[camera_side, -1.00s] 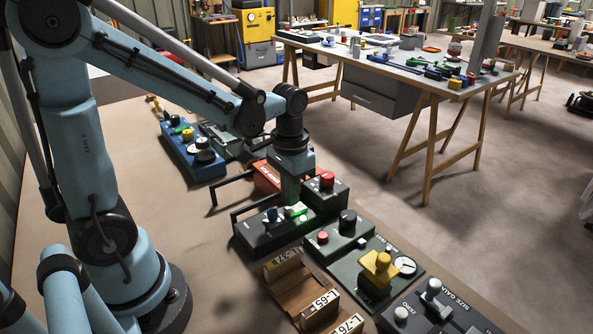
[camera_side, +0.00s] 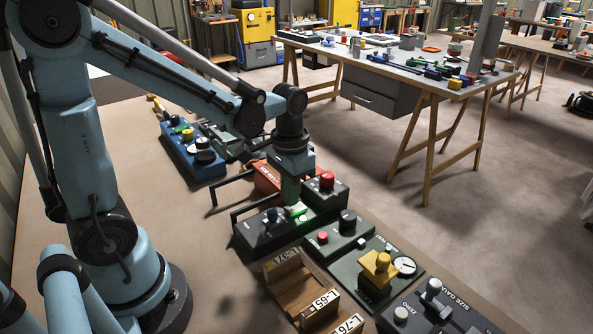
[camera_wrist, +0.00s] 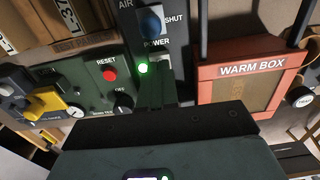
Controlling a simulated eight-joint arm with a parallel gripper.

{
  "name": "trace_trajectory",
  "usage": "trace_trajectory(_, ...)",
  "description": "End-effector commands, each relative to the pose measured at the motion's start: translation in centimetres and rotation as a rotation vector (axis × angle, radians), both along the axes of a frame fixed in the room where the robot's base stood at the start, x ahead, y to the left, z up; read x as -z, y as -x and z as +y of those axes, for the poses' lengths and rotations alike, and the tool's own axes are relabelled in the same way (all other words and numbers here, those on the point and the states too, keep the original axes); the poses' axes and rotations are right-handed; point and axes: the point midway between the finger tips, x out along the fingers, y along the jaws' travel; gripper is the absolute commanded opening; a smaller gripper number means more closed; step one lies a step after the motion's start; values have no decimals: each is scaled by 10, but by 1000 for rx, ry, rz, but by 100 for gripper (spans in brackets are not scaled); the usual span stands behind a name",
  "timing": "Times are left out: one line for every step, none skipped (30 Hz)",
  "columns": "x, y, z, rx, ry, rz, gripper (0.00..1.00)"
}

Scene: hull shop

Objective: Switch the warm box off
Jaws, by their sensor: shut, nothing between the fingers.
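The warm box (camera_wrist: 243,88) is an orange-red box with a tan panel and the label WARM BOX, at right in the wrist view. In the side view its red body (camera_side: 267,177) is partly hidden behind my gripper. Beside it is a dark control box (camera_side: 258,236) with a blue knob (camera_wrist: 151,22), a POWER label, a pale switch (camera_wrist: 160,62) and a lit green lamp (camera_wrist: 143,68). My gripper (camera_side: 291,203) is shut and empty, pointing down at this POWER area. Its fingers (camera_wrist: 155,88) partly cover the switch; contact and switch position cannot be told.
A green box has a red RESET button (camera_wrist: 110,75) and a black knob (camera_wrist: 123,101). Black bar handles (camera_side: 232,190) rise at the left. Wooden label blocks (camera_side: 300,290) lie in front.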

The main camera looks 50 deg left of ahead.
Motion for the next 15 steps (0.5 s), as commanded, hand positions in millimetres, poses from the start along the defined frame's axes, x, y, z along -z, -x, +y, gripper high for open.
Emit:
trace_trajectory(0,0,0,0,0,0,0)
trace_trajectory(0,0,0,0,0,0,0)
trace_trajectory(0,0,0,0,0,0,0)
trace_trajectory(0,0,0,0,0,0,0)
trace_trajectory(0,0,0,0,0,0,0)
trace_trajectory(0,0,0,0,0,0,0)
trace_trajectory(0,0,0,0,0,0,0)
trace_trajectory(0,0,0,0,0,0,0)
trace_trajectory(1,0,0,0,0,0,0)
trace_trajectory(1,0,0,0,0,0,0)
trace_trajectory(2,0,0,0,0,0,0)
trace_trajectory(2,0,0,0,0,0,0)
trace_trajectory(2,0,0,0,0,0,0)
trace_trajectory(3,0,0,0,0,0,0)
trace_trajectory(4,0,0,0,0,0,0)
